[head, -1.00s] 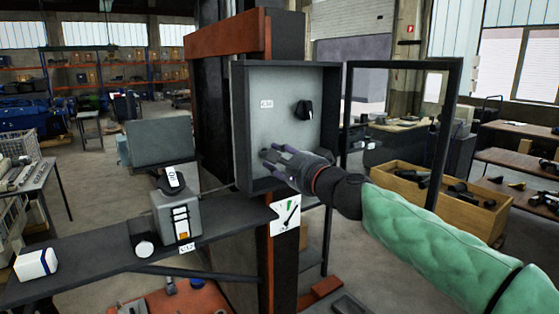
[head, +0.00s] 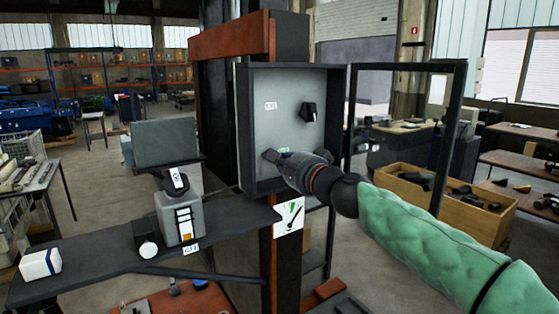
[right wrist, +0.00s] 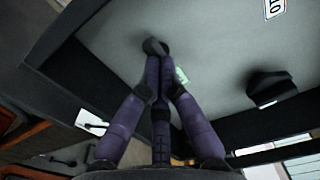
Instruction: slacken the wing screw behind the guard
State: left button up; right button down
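The guard (head: 461,100) is a dark-framed clear panel, swung open to the right of a shallow grey box (head: 243,120). A small dark wing screw (head: 268,155) sits low on the box's back plate. It also shows in the right wrist view (right wrist: 154,46), at the fingertips. My right gripper (head: 277,155) reaches into the box from the right. In the right wrist view its purple fingers (right wrist: 160,65) are drawn together at the screw, which they partly hide. A larger black knob (head: 308,112) sits higher on the plate. My left gripper is out of view.
A dark shelf (head: 100,264) at the left holds a grey device (head: 180,220), a white box (head: 40,264) and a dark cylinder with a pale face (head: 146,240). The open guard stands just beyond my right forearm. A wooden crate (head: 455,211) of parts stands behind it.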

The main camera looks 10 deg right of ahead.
jog(key=shift+f+n+b, duration=0.1)
jog(key=shift+n+b, duration=0.35)
jog(key=shift+n, duration=0.75)
jog(key=shift+n+b, duration=0.3)
jog(key=shift+n, duration=0.7)
jog(key=n+b, duration=0.1)
jog(key=n, duration=0.2)
jog(key=shift+n, duration=0.3)
jog(key=shift+n+b, duration=0.45)
jog(key=shift+n, duration=0.15)
